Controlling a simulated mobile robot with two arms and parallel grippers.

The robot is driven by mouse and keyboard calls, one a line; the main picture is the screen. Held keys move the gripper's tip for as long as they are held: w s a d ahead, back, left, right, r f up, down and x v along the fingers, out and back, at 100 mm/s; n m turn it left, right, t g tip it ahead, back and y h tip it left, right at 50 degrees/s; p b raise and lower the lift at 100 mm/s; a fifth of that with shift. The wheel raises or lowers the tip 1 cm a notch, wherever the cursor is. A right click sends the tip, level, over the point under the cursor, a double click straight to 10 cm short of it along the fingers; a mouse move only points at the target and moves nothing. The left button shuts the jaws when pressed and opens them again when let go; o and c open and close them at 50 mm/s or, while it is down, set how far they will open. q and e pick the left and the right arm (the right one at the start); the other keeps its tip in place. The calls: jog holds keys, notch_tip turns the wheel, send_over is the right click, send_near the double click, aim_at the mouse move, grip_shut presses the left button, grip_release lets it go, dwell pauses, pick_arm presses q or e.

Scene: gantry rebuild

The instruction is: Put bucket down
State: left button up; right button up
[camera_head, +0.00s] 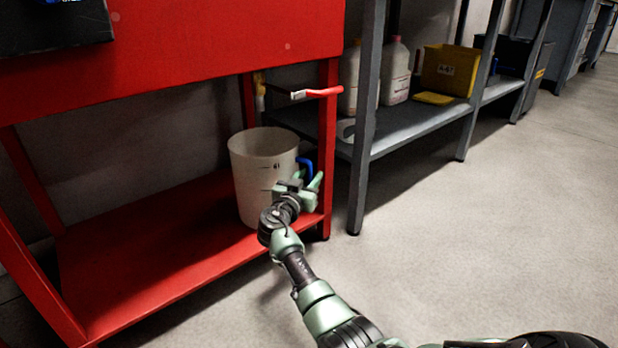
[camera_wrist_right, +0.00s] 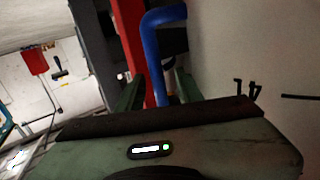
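The bucket (camera_head: 262,180) is whitish and upright, with a blue handle (camera_head: 306,164) on its right side. It appears to stand on the lower shelf of the red workbench, close to the front edge and the right leg. My right gripper (camera_head: 308,184) is at the handle side of the bucket. In the right wrist view the blue handle (camera_wrist_right: 156,60) reaches down between the two fingers, with gaps beside it, so the gripper (camera_wrist_right: 160,92) looks open around it. The bucket wall (camera_wrist_right: 235,45) fills the right of that view. My left gripper is not in view.
The red lower shelf (camera_head: 150,240) is bare left of the bucket. A red-handled tool (camera_head: 318,92) sticks out above the bucket. A grey shelf (camera_head: 420,120) at the right holds jugs (camera_head: 396,72) and a yellow bin (camera_head: 450,70). The floor (camera_head: 480,230) is clear.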

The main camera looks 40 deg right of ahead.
jog(key=shift+s+a+r+p, duration=0.1)
jog(key=shift+a+p, duration=0.15)
jog(key=shift+p, duration=0.05)
jog(key=p+v, duration=0.3)
jog(key=v, duration=0.4)
jog(key=shift+p, duration=0.3)
